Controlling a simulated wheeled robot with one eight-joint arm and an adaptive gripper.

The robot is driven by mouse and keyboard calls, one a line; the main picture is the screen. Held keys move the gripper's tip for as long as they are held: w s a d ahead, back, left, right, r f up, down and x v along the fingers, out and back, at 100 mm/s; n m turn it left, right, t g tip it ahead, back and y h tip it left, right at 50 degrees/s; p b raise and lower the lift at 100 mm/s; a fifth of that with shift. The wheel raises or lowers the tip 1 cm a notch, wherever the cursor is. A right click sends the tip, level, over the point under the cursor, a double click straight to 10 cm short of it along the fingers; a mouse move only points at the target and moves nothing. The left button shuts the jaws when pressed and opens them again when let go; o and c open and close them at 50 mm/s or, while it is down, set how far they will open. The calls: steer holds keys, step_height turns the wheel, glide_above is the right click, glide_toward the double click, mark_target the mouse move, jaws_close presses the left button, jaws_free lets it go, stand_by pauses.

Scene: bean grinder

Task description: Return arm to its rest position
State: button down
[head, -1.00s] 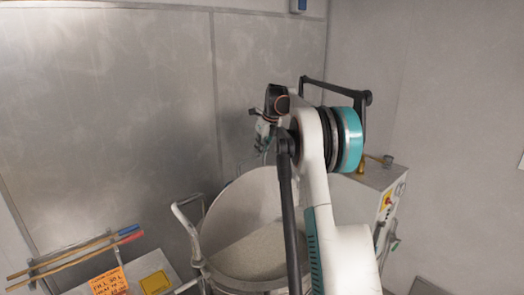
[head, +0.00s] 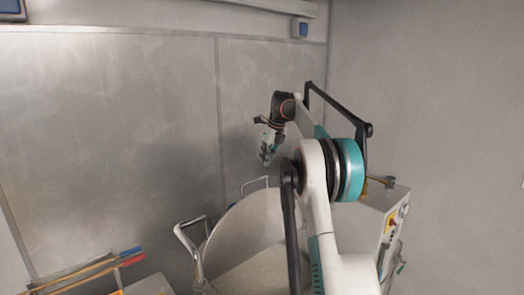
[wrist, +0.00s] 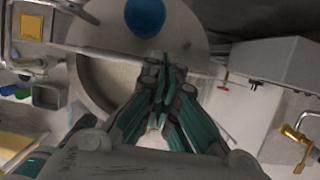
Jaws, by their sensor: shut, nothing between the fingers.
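My gripper (head: 266,158) hangs from my raised arm above the far side of the large round metal drum (head: 236,232) and in front of the grey wall. In the wrist view my gripper (wrist: 165,78) has its teal fingers drawn together, with nothing between them. The drum (wrist: 100,80) lies below the fingers there, with a gap between. My arm's elbow with a teal band is in the right half of the head view.
A light control box (head: 385,215) stands right of the drum. A blue round thing (wrist: 145,14) and a brass tap (wrist: 297,134) show in the wrist view. Wooden sticks with coloured ends (head: 100,270) lie at lower left. The air before the wall is clear.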

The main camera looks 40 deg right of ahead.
steer(key=r, duration=0.1)
steer(key=w+r, duration=0.2)
steer(key=r, duration=0.1)
steer(key=shift+a+p, duration=0.3)
steer(key=shift+a, duration=0.05)
